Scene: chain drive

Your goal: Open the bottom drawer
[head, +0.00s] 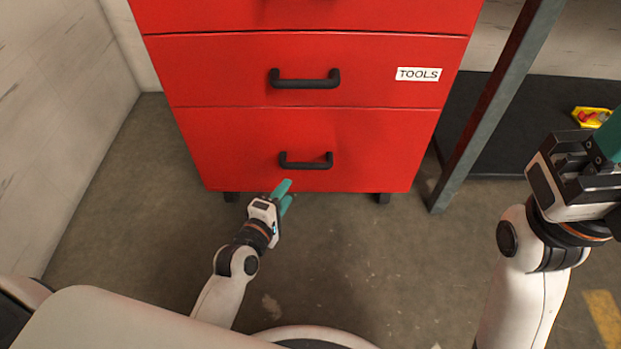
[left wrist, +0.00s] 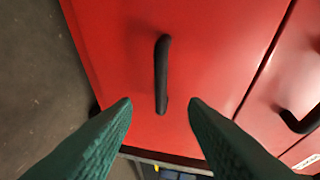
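The bottom drawer (head: 225,140) is the lowest red front of the cabinet and is closed. Its black bar handle (head: 306,164) is at its middle. My left gripper (head: 284,194) is low in front of the drawer, just below and left of the handle in the head view. In the left wrist view the handle (left wrist: 162,75) stands upright in the picture, between and beyond the two green fingertips (left wrist: 160,105). The left fingers are apart with nothing between them. My right gripper (head: 605,145) is at the right edge, its fingers partly cut off.
A drawer labelled TOOLS (head: 418,74) with its own handle (head: 304,79) sits above. A dark metal leg (head: 490,110) and a black shelf (head: 530,110) with a yellow and red item (head: 592,116) stand right. A wall (head: 55,110) is left. The floor in front is clear.

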